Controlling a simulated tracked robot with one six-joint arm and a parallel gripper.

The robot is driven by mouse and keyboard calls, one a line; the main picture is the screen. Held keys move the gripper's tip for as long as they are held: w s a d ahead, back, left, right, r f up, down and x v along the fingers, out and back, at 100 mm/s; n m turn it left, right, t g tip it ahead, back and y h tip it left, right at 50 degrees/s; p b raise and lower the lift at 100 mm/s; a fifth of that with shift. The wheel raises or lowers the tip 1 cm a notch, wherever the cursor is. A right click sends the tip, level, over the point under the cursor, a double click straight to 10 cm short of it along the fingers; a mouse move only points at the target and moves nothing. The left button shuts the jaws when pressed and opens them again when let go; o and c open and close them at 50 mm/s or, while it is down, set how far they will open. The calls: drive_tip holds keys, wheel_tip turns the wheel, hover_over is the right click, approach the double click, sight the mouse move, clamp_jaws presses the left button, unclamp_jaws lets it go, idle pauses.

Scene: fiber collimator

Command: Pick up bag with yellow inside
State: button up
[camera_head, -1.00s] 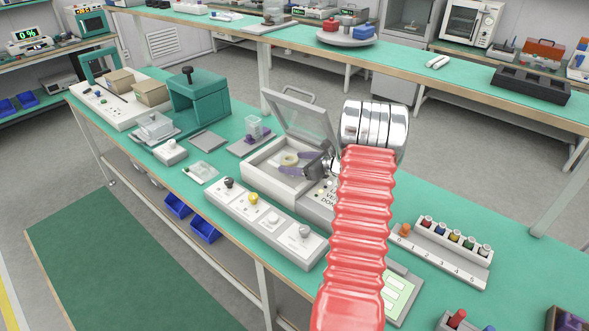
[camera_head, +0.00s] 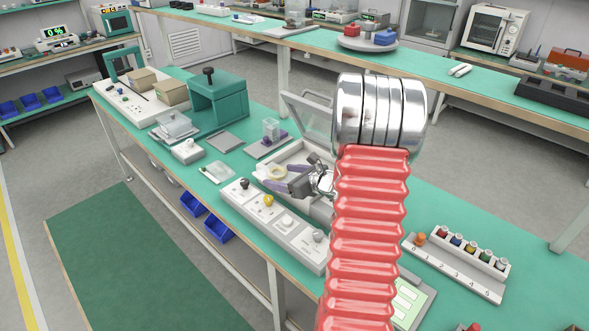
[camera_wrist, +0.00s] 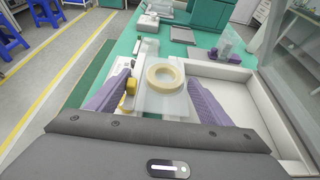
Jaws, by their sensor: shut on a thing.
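A clear bag with a yellow ring (camera_wrist: 165,78) inside is between my gripper's two purple ribbed fingers in the wrist view. My gripper (camera_wrist: 160,100) is shut on this bag, with the fingers at its left and right sides. In the head view my gripper (camera_head: 278,182) and the yellow ring (camera_head: 275,172) are at the near left rim of an open white box (camera_head: 295,155), whose clear lid (camera_head: 310,118) stands raised. My red arm and silver wrist hide the box's right part.
A white console with knobs (camera_head: 295,235) lies in front of the box. A rack of coloured spools (camera_head: 465,250) stands right of my arm.

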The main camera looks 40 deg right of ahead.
drive_tip(key=a, duration=0.5)
drive_tip(key=shift+s, duration=0.2)
idle(0.3)
